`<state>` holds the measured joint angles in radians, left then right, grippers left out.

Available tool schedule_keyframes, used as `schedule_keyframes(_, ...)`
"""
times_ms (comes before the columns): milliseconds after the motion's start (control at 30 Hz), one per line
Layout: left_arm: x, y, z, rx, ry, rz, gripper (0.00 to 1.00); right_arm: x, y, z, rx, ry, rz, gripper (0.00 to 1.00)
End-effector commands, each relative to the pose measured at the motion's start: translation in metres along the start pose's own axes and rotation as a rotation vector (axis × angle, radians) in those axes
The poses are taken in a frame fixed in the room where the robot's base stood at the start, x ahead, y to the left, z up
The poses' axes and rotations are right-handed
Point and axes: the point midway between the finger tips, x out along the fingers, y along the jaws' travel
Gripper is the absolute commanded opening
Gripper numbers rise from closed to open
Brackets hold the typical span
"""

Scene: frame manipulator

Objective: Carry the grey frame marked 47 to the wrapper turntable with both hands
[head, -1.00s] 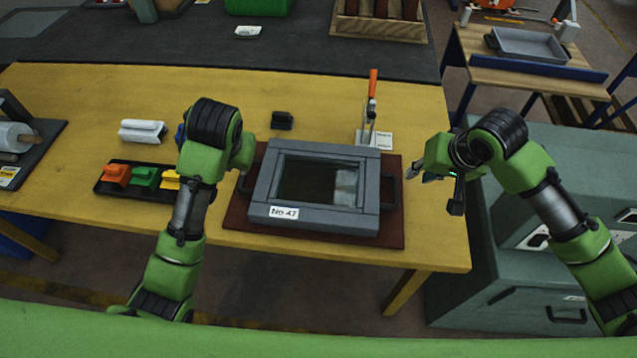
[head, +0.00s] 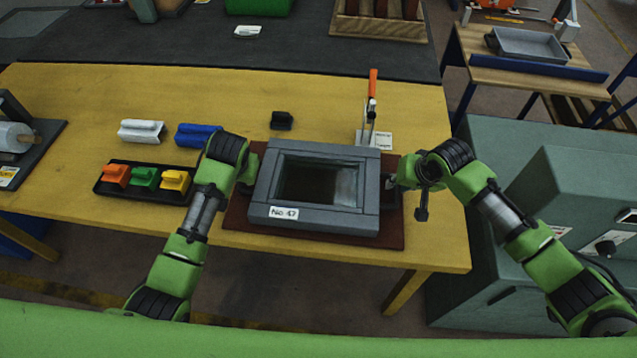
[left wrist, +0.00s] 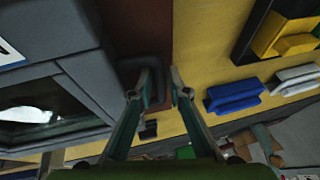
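The grey frame (head: 315,215) with the label "No 47" lies flat on a red-brown mat (head: 235,222) on the yellow table. It has a dark handle at each side. My left gripper (head: 247,180) is at its left side, largely hidden by my wrist in the head view. In the left wrist view my left gripper (left wrist: 157,95) is open, its fingertips close to the dark left handle (left wrist: 145,66). My right gripper (head: 393,183) is at the right handle; its fingers are too small to read. I cannot identify the wrapper turntable.
A dark-based device with a white roll (head: 14,136) stands at the left table edge. A black tray (head: 103,187) holds orange, green and yellow blocks; white (head: 141,131) and blue (head: 196,135) blocks lie behind. An orange-handled clamp (head: 372,105) stands behind the frame. A grey-green cabinet (head: 500,250) is at right.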

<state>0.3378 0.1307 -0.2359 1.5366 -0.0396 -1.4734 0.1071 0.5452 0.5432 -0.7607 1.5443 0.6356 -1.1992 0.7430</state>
Motion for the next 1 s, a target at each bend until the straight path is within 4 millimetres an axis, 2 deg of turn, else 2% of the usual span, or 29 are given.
schedule_keyframes(367, 0.0056, 0.0004, -0.0005, 0.0, 0.001, 0.001, 0.16, 0.0058, 0.0002, 0.0, -0.001, 0.001, 0.0, 0.21)
schedule_keyframes(400, 0.0056, 0.0004, -0.0005, 0.0, 0.001, 0.001, 0.14, 0.0058, 0.0002, 0.0, 0.0, 0.001, 0.0, 0.18)
schedule_keyframes(467, 0.0055, 0.0004, -0.0005, 0.0, 0.002, 0.001, 0.0, 0.0057, 0.0001, 0.0, 0.0, 0.001, 0.0, 0.02)
schedule_keyframes(500, 0.0054, 0.0004, -0.0005, 0.0, 0.002, 0.001, 0.0, 0.0057, 0.0002, 0.0, 0.0, 0.001, 0.0, 0.0)
schedule_keyframes(1000, 0.0015, -0.0006, -0.0035, 0.0, 0.006, 0.0, 0.0, 0.0018, -0.0012, -0.003, 0.0, 0.004, -0.002, 0.0)
